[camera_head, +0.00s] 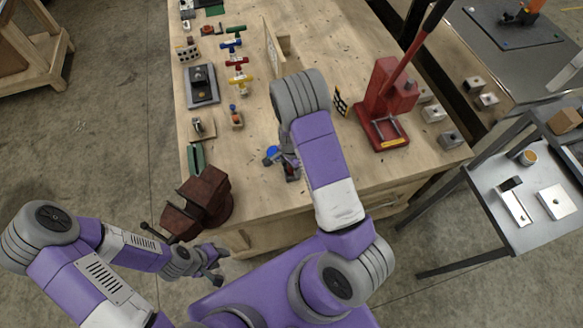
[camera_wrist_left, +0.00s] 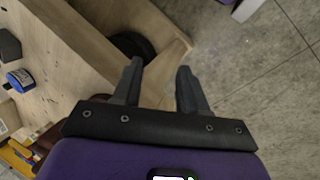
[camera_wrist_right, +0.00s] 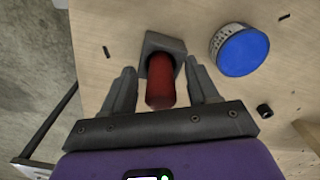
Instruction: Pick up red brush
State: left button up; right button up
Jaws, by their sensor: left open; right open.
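A dark red rounded cylinder, which may be the red brush (camera_wrist_right: 160,82), sits in a grey square block (camera_wrist_right: 163,47) on the wooden table in the right wrist view. No bristles can be made out. My right gripper (camera_wrist_right: 162,88) is open, with one finger on each side of the red piece; I cannot tell whether they touch it. In the head view my right gripper (camera_head: 281,160) is low over the table's near part, partly hiding the red piece. My left gripper (camera_head: 215,264) is open and empty, off the table's near edge; its fingers also show in the left wrist view (camera_wrist_left: 158,82).
A blue-lidded round can (camera_wrist_right: 240,51) stands right of the block. A dark red vise (camera_head: 200,195) is at the table's near left corner. A red press (camera_head: 385,100) stands to the right. Several clamps and tools line the table's left side.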

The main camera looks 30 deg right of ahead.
grip_shut()
notch_tip(320, 180, up, 10)
dwell(0.6)
